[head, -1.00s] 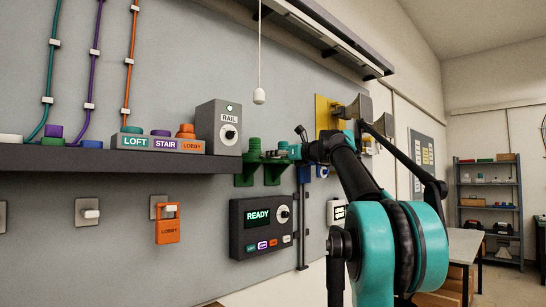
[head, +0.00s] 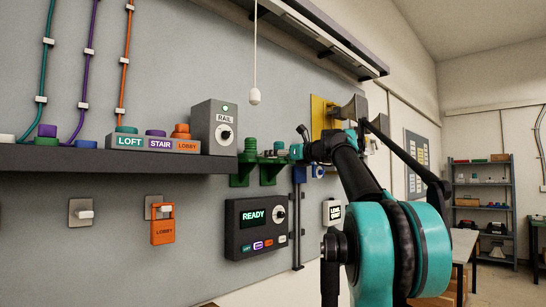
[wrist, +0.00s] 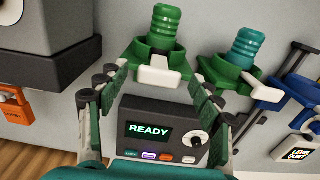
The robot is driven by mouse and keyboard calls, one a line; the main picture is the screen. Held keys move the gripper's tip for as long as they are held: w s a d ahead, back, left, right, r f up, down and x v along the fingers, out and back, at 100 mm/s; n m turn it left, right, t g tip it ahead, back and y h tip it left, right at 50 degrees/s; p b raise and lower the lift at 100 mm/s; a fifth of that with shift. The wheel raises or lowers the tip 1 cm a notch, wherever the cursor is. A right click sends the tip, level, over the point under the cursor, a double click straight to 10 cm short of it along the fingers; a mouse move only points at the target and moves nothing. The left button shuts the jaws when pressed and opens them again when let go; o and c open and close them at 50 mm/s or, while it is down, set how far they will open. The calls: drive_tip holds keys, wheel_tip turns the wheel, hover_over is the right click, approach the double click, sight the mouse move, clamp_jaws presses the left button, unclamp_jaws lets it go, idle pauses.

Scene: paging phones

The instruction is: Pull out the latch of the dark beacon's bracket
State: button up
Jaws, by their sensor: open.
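In the wrist view, a green beacon (wrist: 166,25) stands upright in a green bracket (wrist: 184,62) with a white latch (wrist: 160,71) at its front. To its right, a teal beacon (wrist: 246,46) stands in a similar green bracket (wrist: 213,70) with its own white latch (wrist: 237,85). Neither beacon shows a clear glow, so I cannot tell which is the dark one. My gripper (wrist: 158,74) is open and empty. Its fingers lie left and right of the green beacon's latch in the picture; the remaining depth is unclear. In the head view, the brackets (head: 240,172) sit left of my arm.
A dark READY panel (head: 254,227) is on the wall below the brackets. A dark shelf (head: 100,162) ends just left of them. A blue bracket (wrist: 280,92) is to the right. A pull cord (head: 255,96) hangs above.

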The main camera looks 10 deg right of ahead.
drive_tip(key=v, duration=1)
drive_tip(key=shift+s, duration=0.2)
